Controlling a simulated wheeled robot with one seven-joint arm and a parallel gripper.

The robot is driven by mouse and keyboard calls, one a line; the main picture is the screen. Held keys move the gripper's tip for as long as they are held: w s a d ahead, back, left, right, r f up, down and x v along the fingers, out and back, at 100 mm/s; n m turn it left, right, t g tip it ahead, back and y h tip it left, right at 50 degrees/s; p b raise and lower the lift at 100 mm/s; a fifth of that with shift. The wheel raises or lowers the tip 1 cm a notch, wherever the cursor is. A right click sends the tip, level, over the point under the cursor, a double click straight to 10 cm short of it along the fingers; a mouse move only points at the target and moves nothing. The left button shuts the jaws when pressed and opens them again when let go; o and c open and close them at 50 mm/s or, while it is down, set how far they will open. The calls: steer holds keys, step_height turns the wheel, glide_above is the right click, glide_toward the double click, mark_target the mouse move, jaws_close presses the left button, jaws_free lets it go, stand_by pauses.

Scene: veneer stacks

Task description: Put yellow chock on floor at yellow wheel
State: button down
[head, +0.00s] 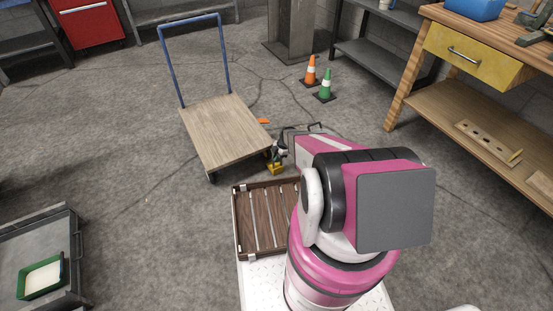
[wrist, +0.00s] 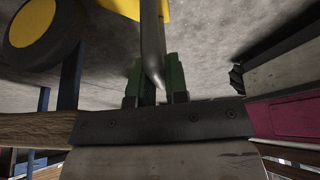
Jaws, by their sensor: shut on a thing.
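The yellow chock (head: 275,169) is at the floor by the near right corner of the wooden-decked cart (head: 222,133). My gripper (head: 279,151) is just above it. In the wrist view, my gripper's green-sided fingers (wrist: 156,84) are shut on a grey upright part, which seems to belong to the yellow chock (wrist: 128,7). The chock is mostly cut off by the top edge there. The yellow wheel (wrist: 36,22), with a dark tyre, is to its left, with a small gap. I cannot tell whether the chock touches the floor.
A slatted wooden tray (head: 243,226) lies in front of my base. An orange piece (head: 263,121) lies beside the cart. An orange cone (head: 310,71) and a green cone (head: 325,86) stand farther back. A workbench (head: 477,125) is at right. The floor left of the cart is clear.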

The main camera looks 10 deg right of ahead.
steer(key=c, duration=1.1)
jaws_free()
steer(key=v, duration=1.1)
steer(key=shift+s+a+r+m+t+h, duration=0.2)
steer(key=shift+s+a+r+m+h, duration=0.5)
steer(key=shift+s+r+m, duration=3.9)
steer(key=shift+s+a+r+m+t+h, duration=0.2)
steer(key=shift+s+a+r+m+h, duration=0.45)
steer(key=shift+s+r+m, duration=3.85)
steer(key=shift+s+a+r+m+t+h, duration=0.2)
steer(key=shift+s+a+r+m+h, duration=1.1)
steer(key=shift+r, duration=5.9)
steer(key=shift+s+d+m+y, duration=0.4)
steer(key=shift+s+d+y, duration=0.15)
steer(key=shift+s+d, duration=0.2)
